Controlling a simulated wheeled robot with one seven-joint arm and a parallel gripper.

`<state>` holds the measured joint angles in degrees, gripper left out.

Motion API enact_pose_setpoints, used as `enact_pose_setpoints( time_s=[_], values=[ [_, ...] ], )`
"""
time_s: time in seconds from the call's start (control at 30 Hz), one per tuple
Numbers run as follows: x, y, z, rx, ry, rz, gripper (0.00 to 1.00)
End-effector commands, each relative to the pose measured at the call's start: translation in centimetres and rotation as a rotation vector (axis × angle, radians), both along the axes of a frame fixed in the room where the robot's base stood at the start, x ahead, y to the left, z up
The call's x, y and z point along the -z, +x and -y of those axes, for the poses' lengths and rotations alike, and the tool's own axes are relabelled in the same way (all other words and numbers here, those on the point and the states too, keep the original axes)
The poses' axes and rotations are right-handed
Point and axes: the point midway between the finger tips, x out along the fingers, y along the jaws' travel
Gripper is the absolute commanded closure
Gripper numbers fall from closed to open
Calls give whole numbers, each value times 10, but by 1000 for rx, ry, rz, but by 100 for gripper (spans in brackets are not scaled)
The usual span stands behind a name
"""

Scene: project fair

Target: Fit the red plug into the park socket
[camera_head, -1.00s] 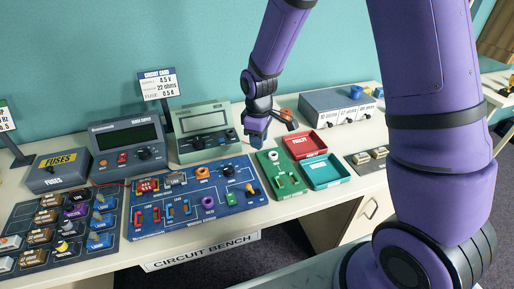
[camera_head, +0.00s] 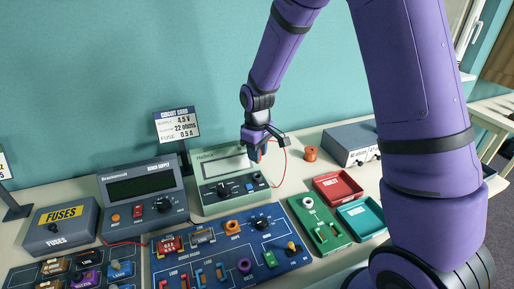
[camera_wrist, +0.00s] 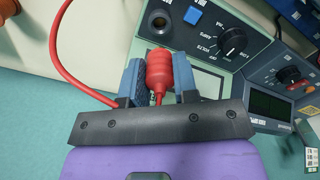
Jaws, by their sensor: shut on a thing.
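My gripper (camera_head: 256,152) hangs in front of the green meter (camera_head: 210,173), near its upper right. In the wrist view, the blue fingers of my gripper (camera_wrist: 158,64) are shut on the red plug (camera_wrist: 158,75), one on each side. The plug's red lead (camera_wrist: 73,80) loops out to the left, and it arcs right of my gripper in the head view (camera_head: 284,163). A dark round socket (camera_wrist: 158,20) in the meter's face lies just beyond the plug's tip, apart from it in the picture. Its label cannot be read, so I cannot tell if it is the park socket.
The meter's knob (camera_wrist: 232,39) and blue button (camera_wrist: 193,15) are beside that socket. The grey bench supply (camera_head: 140,188) stands left. The blue circuit board (camera_head: 235,255), green board (camera_head: 318,225), red tray (camera_head: 338,187) and teal tray (camera_head: 361,213) lie in front and right.

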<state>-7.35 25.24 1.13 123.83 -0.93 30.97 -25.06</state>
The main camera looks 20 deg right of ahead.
Motion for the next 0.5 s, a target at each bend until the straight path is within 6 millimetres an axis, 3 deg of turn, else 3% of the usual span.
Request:
enact_pose_setpoints(
  time_s=[0.5],
  values=[
    [41,0,0,-1,0,0,96]
  ],
)
